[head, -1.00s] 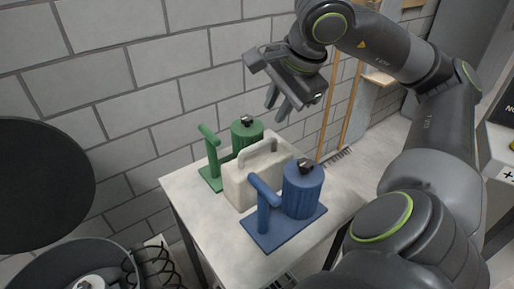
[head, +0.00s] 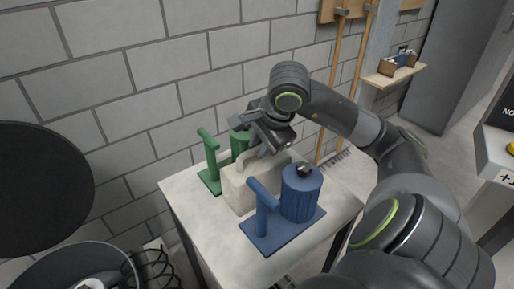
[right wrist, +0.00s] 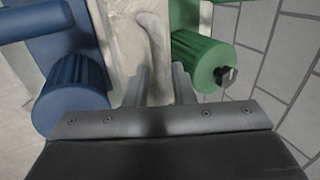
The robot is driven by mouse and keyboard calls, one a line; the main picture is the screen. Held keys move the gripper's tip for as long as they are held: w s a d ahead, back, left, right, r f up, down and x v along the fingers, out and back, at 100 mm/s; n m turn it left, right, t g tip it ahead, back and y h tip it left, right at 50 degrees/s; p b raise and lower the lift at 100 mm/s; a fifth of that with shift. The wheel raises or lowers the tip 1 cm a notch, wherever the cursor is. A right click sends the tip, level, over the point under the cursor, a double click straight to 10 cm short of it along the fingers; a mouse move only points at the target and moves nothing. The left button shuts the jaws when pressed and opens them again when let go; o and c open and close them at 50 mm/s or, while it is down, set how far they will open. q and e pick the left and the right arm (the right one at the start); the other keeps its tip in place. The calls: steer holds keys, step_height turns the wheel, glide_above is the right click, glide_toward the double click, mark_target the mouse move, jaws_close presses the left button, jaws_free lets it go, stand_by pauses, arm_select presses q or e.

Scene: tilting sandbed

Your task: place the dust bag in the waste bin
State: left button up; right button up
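The pale cream dust bag (head: 236,190) stands upright on the table between a green and a blue stand, its handle on top. In the right wrist view the dust bag (right wrist: 122,30) lies just beyond the fingers. My right gripper (head: 270,148) is directly above the bag, close to its handle. In the right wrist view its two fingers (right wrist: 160,85) are apart, with the bag showing between them; contact cannot be told. A dark round open container (head: 62,262), seemingly the waste bin, is at lower left, with something pale inside. My left gripper is not in view.
The blue stand with its ribbed canister (head: 300,195) is in front of the bag. The green stand (head: 212,165) is behind it. A black disc (head: 40,185) rises above the container. A black coil (head: 160,268) lies beside it. The tabletop's left front (head: 215,230) is clear.

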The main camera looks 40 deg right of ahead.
steer(key=shift+x, duration=1.2)
jaws_close()
stand_by(0.6)
